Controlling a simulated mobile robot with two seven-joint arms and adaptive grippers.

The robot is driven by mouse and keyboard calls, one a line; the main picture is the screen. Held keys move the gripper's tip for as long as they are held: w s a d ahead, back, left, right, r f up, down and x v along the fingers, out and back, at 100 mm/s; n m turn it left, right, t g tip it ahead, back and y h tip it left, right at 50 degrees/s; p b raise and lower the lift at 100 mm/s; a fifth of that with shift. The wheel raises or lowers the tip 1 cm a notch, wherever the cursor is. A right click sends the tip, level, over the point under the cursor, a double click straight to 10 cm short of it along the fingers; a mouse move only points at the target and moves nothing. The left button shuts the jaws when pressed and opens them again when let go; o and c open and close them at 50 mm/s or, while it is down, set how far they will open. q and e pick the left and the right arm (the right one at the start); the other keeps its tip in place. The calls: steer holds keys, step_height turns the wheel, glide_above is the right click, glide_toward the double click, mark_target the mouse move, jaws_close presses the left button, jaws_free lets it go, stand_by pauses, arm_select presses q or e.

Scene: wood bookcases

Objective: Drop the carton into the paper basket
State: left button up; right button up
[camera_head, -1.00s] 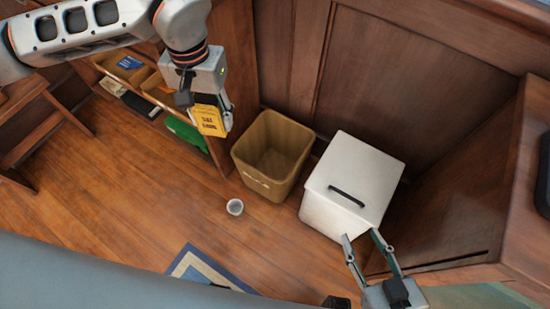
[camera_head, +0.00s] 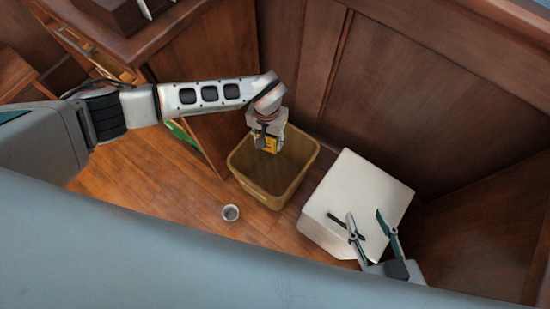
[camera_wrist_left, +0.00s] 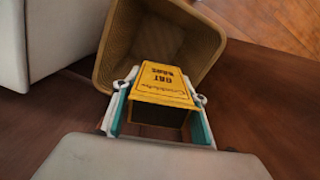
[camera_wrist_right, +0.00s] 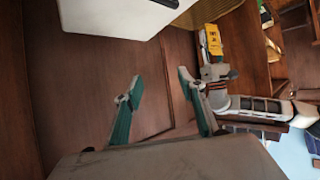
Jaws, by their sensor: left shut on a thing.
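A yellow carton (camera_head: 269,144) with dark print is held in my left gripper (camera_head: 268,140). It also shows in the left wrist view (camera_wrist_left: 164,85), clasped between the two fingers. The tan paper basket (camera_head: 260,185) stands on the floor against the wood panel. In the head view the carton overlaps the basket's opening near its back rim; in the left wrist view the basket (camera_wrist_left: 113,45) opens just beyond the carton. How high the carton is above the rim is hard to tell. My right gripper (camera_head: 366,218) is open and empty, in front of the white box; its fingers show apart in the right wrist view (camera_wrist_right: 158,83).
A white box (camera_head: 365,185) with a dark handle stands right of the basket. A wooden bookcase (camera_head: 195,95) is to the left, and wood panels (camera_head: 400,90) close off the back.

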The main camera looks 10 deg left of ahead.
mark_target(268, 150)
arm_select(q)
steer(key=f+b, duration=0.1)
steer(key=f, duration=0.1)
steer(key=s+f+b, duration=0.1)
steer(key=f, duration=0.2)
steer(key=shift+w+f+b, duration=0.15)
steer(key=shift+f+b, duration=0.3)
steer(key=shift+b, duration=0.1)
steer(key=shift+w, duration=0.2)
arm_select(e)
steer(key=shift+w+a+r+m+t+y, duration=0.2)
steer(key=shift+w+a+r+m, duration=0.1)
steer(key=shift+a+r, duration=0.3)
steer(key=shift+w+a+r+m+t+y, duration=0.1)
steer(key=shift+w+a+r+m+t, duration=0.15)
steer(key=shift+a+r, duration=0.25)
arm_select(q)
steer(key=o, duration=0.9)
arm_select(e)
steer(key=shift+f, duration=0.1)
